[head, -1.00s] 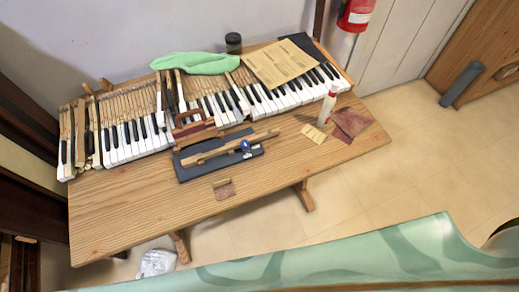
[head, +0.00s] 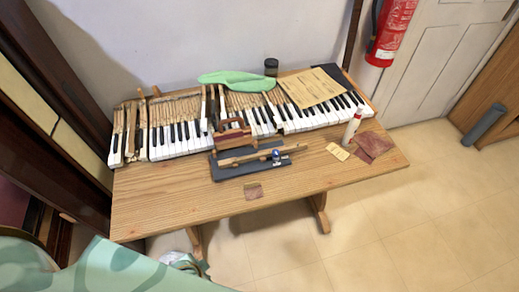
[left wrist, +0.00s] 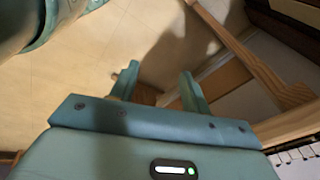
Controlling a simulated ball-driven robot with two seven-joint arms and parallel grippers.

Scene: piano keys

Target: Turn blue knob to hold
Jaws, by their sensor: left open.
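The blue knob (head: 276,154) is a small round blue piece on a wooden bar (head: 250,156), which lies over a dark tray (head: 226,172) on the wooden table. It is small in the head view, and its exact setting cannot be read. My left gripper (left wrist: 155,83) shows in the left wrist view with its two fingers apart and nothing between them. It points past the table edge toward the floor and is apart from the knob. The knob does not show in the left wrist view. My right gripper is not in view.
The table (head: 170,200) carries several piano keys (head: 190,140), a green cloth (head: 236,81), a paper sheet (head: 312,87), a white bottle (head: 352,127) and reddish sandpaper (head: 374,144). The table's front left is bare. A fire extinguisher (head: 392,32) hangs on the back wall.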

